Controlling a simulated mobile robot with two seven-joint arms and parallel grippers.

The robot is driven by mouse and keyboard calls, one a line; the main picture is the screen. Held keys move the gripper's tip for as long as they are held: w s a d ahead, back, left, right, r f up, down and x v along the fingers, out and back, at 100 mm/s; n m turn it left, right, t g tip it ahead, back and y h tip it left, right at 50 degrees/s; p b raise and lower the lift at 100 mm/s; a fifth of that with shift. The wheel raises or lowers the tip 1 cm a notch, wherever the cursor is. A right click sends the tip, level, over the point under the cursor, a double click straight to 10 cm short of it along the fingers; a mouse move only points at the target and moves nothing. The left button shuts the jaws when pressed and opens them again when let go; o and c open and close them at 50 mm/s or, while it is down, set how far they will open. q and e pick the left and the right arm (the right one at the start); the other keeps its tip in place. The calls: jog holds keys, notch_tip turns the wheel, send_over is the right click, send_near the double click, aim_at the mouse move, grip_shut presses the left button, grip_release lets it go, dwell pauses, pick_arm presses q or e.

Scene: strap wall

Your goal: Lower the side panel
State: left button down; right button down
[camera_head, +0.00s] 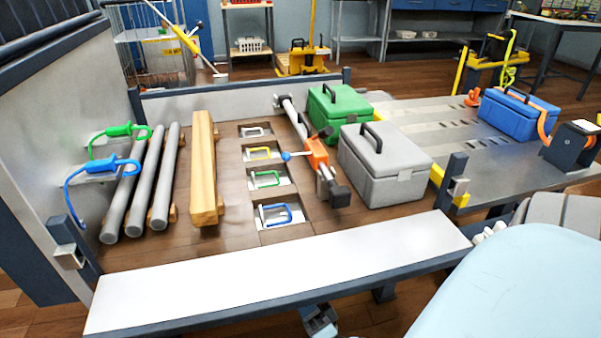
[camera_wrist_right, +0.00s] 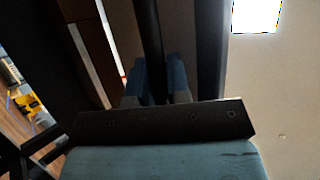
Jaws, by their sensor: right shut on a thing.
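The side panel (camera_head: 290,268), pale with a dark frame edge, lies across the front of the load bed in the head view. It is leaned outward between two dark end posts, its broad face turned up. My right gripper (camera_wrist_right: 157,85) shows in the right wrist view, its blue fingers shut on a dark bar (camera_wrist_right: 150,35), which looks like the panel's frame edge. In the head view my right gripper cannot be made out. My left gripper is not in view.
Latches sit on the left post (camera_head: 68,256) and right post (camera_head: 458,187). The bed holds grey pipes (camera_head: 145,185), a wooden beam (camera_head: 203,165), a strap bar (camera_head: 318,155), a green case (camera_head: 340,108) and a grey case (camera_head: 385,165). A blue box (camera_head: 518,118) stands on the right.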

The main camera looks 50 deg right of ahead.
jog(key=shift+w+d+r, duration=0.15)
jog(key=shift+r, duration=0.1)
jog(key=c, duration=1.1)
grip_release()
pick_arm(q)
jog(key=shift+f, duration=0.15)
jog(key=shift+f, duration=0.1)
pick_arm(e)
jog(key=shift+f, duration=0.15)
jog(key=shift+s+f, duration=0.25)
jog(key=shift+s, duration=0.15)
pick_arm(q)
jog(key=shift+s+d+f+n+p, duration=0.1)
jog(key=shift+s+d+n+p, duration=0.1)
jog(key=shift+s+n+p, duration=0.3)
pick_arm(e)
jog(key=v, duration=0.6)
jog(key=shift+f, duration=0.35)
